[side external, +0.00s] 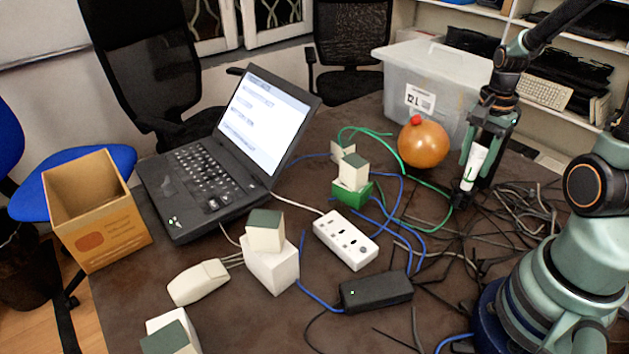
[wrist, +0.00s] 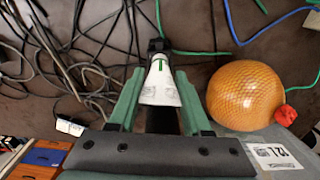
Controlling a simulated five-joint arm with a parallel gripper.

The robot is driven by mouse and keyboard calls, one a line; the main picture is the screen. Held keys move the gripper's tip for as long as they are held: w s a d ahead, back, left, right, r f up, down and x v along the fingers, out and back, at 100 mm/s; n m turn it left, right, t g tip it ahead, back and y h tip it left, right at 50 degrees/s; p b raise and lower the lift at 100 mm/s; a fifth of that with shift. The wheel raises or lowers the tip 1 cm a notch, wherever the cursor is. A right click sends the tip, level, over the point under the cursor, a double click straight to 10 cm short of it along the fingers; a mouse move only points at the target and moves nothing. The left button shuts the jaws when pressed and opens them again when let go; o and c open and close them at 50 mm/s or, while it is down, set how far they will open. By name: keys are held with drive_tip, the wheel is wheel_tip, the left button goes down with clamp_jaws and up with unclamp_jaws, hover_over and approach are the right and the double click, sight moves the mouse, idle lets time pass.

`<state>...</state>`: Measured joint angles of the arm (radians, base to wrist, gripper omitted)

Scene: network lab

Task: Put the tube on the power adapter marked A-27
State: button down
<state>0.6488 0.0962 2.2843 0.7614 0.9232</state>
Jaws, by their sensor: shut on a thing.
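My gripper (side external: 466,190) is shut on a white tube (side external: 474,167) with green markings, at the right side of the table. The tube stands nearly upright, slightly tilted, between the fingers. In the wrist view the tube (wrist: 161,86) sits between the green fingers of my gripper (wrist: 160,78), its narrow end towards a dark cap. Whether it touches the table I cannot tell. A black power adapter (side external: 376,291) lies flat near the front of the table, left of and nearer than my gripper. I cannot read A-27 on it.
An orange ball-like thing with a red knob (side external: 423,142) stands close left of my gripper. A clear bin (side external: 430,75) is behind it. A white power strip (side external: 346,239), white blocks (side external: 271,262) and a laptop (side external: 205,180) lie further left. Loose cables (side external: 520,220) cover the right side.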

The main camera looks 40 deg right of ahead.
drive_tip(key=shift+c, duration=1.8)
unclamp_jaws()
drive_tip(key=shift+f, duration=0.15)
wheel_tip(320, 180, up, 12)
drive_tip(key=shift+f, duration=0.15)
drive_tip(key=shift+w+a+r, duration=0.1)
drive_tip(key=shift+r, duration=0.15)
drive_tip(key=w+a+r+n+t, duration=0.1)
drive_tip(key=a+n+t, duration=0.1)
drive_tip(key=a+n, duration=0.7)
drive_tip(key=w+a+r+n+t, duration=0.2)
drive_tip(key=a+n+t, duration=0.1)
drive_tip(key=a+n, duration=0.6)
drive_tip(key=shift+w+a+t, duration=0.15)
drive_tip(key=shift+a+t, duration=0.15)
drive_tip(key=shift+a, duration=0.15)
